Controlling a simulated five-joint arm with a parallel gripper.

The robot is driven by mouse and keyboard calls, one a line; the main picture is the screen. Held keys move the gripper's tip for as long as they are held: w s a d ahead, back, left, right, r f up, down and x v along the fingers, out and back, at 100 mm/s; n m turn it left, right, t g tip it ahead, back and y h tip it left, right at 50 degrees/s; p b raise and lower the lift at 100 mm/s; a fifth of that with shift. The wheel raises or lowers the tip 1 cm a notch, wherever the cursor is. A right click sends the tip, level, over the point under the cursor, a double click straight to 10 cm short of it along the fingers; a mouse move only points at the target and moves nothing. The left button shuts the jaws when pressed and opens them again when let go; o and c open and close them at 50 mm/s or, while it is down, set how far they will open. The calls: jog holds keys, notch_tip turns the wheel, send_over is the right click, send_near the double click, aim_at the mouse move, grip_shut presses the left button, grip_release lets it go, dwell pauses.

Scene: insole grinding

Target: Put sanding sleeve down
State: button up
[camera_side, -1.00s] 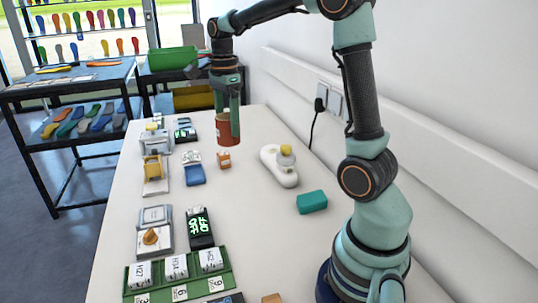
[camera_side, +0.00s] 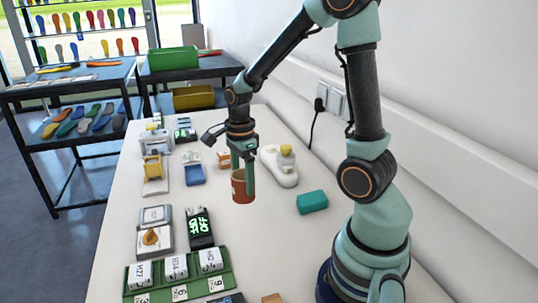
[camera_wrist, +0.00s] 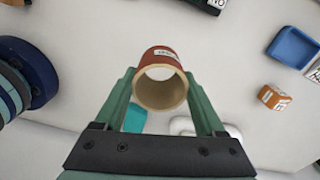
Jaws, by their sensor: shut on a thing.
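The sanding sleeve is a short reddish-brown tube (camera_side: 240,190) with a pale inside. In the side view it is upright over the middle of the white table (camera_side: 265,235), below my gripper's wrist. My gripper (camera_side: 247,182) points down and is shut on the sleeve; one green finger covers part of its right side. In the wrist view the sleeve (camera_wrist: 160,60) sits between the two green fingers (camera_wrist: 161,88), its open end towards the camera and a white label on its side. I cannot tell whether its lower edge touches the table.
A teal block (camera_side: 312,202) and a white device with a yellow knob (camera_side: 278,172) stand to the right. An orange block (camera_side: 223,158) and a blue tray (camera_side: 195,176) lie behind. A display unit (camera_side: 201,232) and green rack (camera_side: 222,264) are at front left. Table around the sleeve is clear.

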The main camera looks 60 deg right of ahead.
notch_tip(320, 180, down, 8)
jog(key=shift+f, duration=0.15)
dwell(0.3)
jog(key=shift+f, duration=0.15)
jog(key=o, duration=1.3)
notch_tip(320, 180, up, 12)
jog(key=s+a+r+n+t, duration=0.2)
jog(key=a+r+n, duration=0.3)
jog(key=n, duration=0.7)
jog(key=s+a+r+n+t, duration=0.2)
jog(key=a+r+n, duration=0.3)
jog(key=n, duration=0.7)
jog(key=shift+r+t, duration=0.15)
jog(key=shift+t, duration=0.65)
